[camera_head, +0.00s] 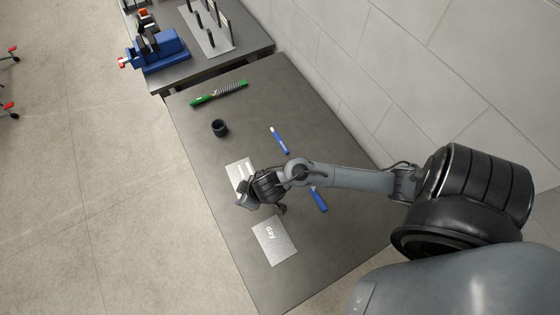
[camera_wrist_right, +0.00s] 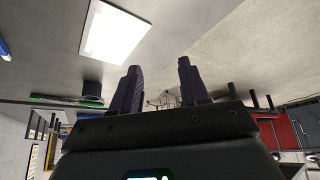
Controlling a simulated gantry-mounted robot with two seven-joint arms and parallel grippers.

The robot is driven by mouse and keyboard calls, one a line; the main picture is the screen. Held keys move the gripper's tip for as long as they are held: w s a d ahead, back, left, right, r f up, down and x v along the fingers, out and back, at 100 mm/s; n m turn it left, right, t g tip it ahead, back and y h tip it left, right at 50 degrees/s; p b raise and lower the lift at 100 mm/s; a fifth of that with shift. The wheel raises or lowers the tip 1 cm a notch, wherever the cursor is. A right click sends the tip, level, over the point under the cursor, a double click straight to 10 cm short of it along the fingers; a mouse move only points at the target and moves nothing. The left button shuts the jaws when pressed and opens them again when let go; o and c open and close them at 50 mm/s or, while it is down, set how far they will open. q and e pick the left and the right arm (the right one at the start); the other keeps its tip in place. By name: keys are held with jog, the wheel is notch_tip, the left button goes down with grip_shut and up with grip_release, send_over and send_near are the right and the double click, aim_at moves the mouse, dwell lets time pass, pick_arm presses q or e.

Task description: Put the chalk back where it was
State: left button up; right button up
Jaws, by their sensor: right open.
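I cannot pick out a piece of chalk for certain. Two pale cards lie on the grey table (camera_head: 194,128). The near card (camera_head: 275,240) reads "day". The far card (camera_head: 240,169) is partly covered by my right gripper and bears a faint light mark I cannot make out; a bright white card also shows in the right wrist view (camera_wrist_right: 115,33). A slim blue stick with a white end (camera_head: 281,142) lies beyond my right arm, and another blue piece (camera_head: 319,200) is partly under it. My right gripper (camera_head: 261,207) is open and empty between the cards. My left gripper is out of view.
A dark cup (camera_head: 220,128) and a green-handled brush (camera_head: 218,93) stand and lie toward the table's far end. A second table beyond holds a blue vise (camera_head: 160,52) and a rack of upright tools (camera_head: 210,38). A wall runs along the right.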

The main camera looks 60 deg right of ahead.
jog(key=s+r+g, duration=0.2)
jog(key=s+r, duration=0.5)
jog(key=s, duration=0.5)
jog(key=shift+s+d+r+h, duration=0.3)
jog(key=shift+d+h, duration=0.1)
jog(key=shift+r, duration=0.1)
notch_tip(320, 180, up, 8)
jog(key=p, duration=0.8)
